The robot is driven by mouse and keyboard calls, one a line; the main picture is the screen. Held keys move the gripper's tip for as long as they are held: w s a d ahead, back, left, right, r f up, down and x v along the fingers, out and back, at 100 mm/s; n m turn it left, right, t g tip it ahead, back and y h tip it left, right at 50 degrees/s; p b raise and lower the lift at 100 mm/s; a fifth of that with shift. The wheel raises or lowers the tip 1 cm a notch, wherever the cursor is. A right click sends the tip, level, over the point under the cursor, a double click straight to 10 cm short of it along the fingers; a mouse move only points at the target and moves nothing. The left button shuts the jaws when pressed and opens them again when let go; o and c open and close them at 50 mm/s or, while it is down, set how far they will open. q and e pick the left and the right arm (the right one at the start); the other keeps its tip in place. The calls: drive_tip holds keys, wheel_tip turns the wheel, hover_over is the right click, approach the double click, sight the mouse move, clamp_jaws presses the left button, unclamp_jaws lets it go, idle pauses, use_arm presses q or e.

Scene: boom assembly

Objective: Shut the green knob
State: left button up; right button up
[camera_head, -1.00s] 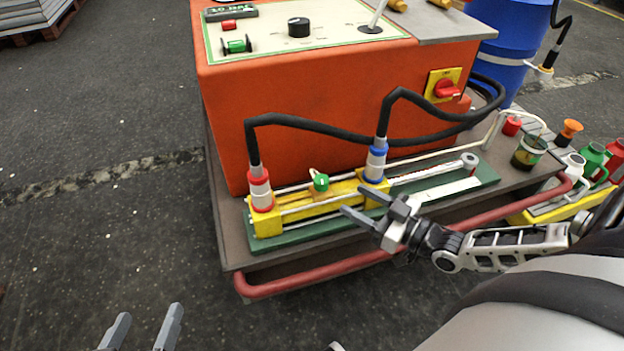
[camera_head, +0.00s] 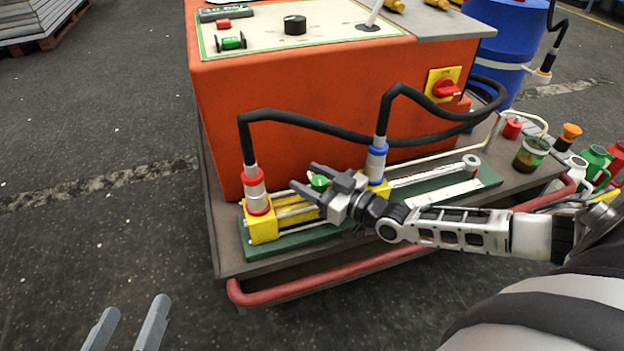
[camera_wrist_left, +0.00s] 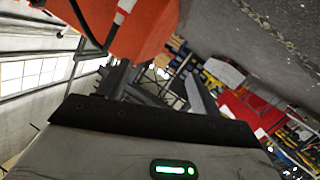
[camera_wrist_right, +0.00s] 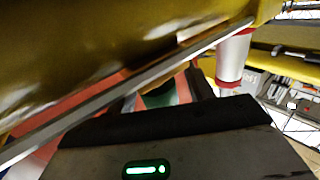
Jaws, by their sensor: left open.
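The green knob (camera_head: 319,182) sits on top of the yellow cylinder block (camera_head: 262,229), on a green base plate (camera_head: 290,243). My right gripper (camera_head: 304,175) is open, with its fingers reaching left on either side of the knob in the head view. I cannot tell whether they touch it. The right wrist view is filled by close yellow metal, and the knob is not clear there. My left gripper (camera_head: 137,306) is open and empty at the lower left, away from the cart. Its spread fingers also show in the left wrist view (camera_wrist_left: 158,80).
Black hoses rise from the red-ringed fitting (camera_head: 256,192) and the blue-ringed fitting (camera_head: 376,160) beside my right gripper. An orange cabinet (camera_head: 290,85) stands behind. A red rail (camera_head: 300,287) runs along the front. Cups and bottles (camera_head: 530,153) stand at the right.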

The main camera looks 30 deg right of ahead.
drive_tip(key=c, duration=0.9)
drive_tip(key=shift+r+p, duration=0.1)
drive_tip(key=shift+p, duration=0.25)
